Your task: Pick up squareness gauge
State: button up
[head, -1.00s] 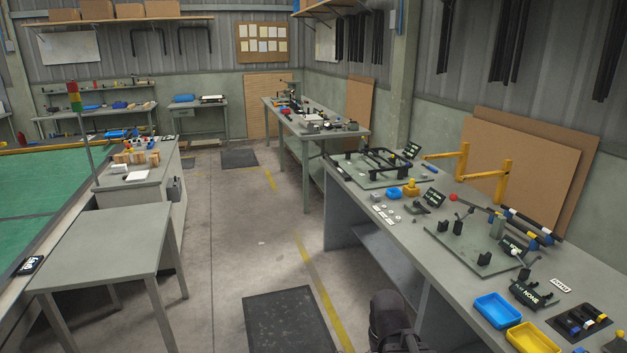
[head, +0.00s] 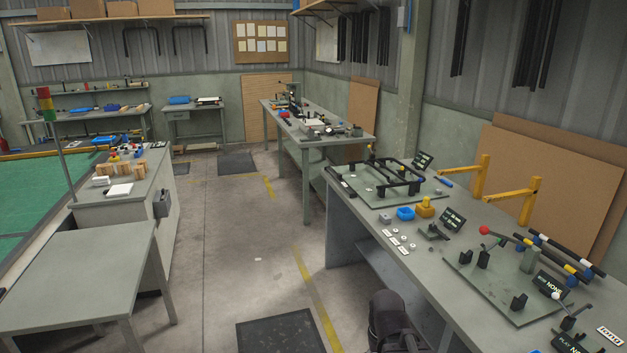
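I cannot tell for certain which item is the squareness gauge. On the right-hand bench (head: 405,268) a black rectangular frame (head: 397,183) stands on a plate at the far end. Nearer, a flat grey plate (head: 483,284) carries black clamps and a red-knobbed lever (head: 485,230). Small display stands (head: 452,219) stand beside these fixtures. A dark part of my arm (head: 386,318) shows at the bottom, in front of the bench. Its fingers cannot be made out, and nothing is seen held.
Yellow brackets (head: 531,201) stand at the bench's back edge. A grey table (head: 75,265) stands at left. A dark mat (head: 288,333) lies on the clear aisle floor. Another loaded bench (head: 318,135) stands beyond.

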aim_at(338, 176)
jog(key=i, duration=3.25)
jog(key=z, duration=0.05)
